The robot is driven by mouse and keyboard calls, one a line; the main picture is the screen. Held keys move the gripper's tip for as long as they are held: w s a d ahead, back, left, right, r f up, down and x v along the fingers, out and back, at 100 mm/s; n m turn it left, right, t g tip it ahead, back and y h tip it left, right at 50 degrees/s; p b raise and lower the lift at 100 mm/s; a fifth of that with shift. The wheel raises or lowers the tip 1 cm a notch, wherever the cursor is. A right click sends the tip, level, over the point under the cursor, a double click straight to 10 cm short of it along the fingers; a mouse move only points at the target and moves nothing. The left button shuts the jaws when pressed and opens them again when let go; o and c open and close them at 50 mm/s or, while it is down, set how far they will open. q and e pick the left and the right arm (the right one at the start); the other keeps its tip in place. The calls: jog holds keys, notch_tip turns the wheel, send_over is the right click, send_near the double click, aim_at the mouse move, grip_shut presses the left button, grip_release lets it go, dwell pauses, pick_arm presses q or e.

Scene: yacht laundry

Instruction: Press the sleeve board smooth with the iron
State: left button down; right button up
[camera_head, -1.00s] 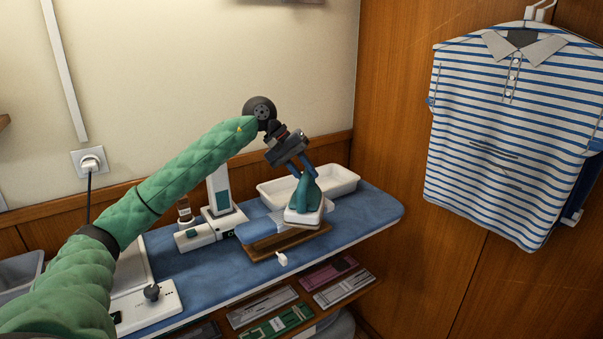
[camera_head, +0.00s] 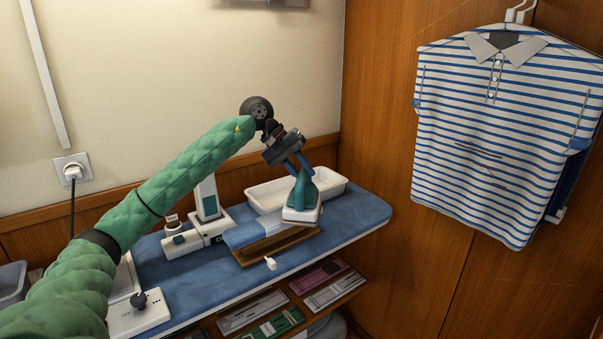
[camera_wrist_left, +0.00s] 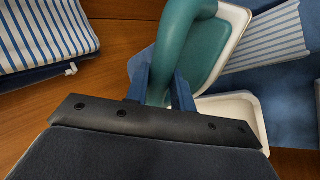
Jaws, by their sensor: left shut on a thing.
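My left gripper (camera_head: 296,166) is shut on the handle of the teal and white iron (camera_head: 302,204). In the left wrist view, the fingers (camera_wrist_left: 160,90) stand on either side of the handle of the iron (camera_wrist_left: 208,48). The sleeve board (camera_head: 254,233) has a pale blue top on a brown wooden base and lies on the blue counter. The iron is at the board's right end; I cannot tell whether its sole touches the board. In the left wrist view, striped cloth (camera_wrist_left: 262,42) shows beside the iron. My right gripper is not in view.
A white tray (camera_head: 333,187) stands behind the iron. A white and teal machine (camera_head: 208,205) stands left of the board. A small white piece (camera_head: 270,264) is at the counter's front edge. A striped shirt (camera_head: 492,140) hangs at right. The counter's right end (camera_head: 365,212) is clear.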

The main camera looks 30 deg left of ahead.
pick_arm(q)
jog(key=shift+r+p, duration=0.5)
jog(key=shift+r, duration=1.85)
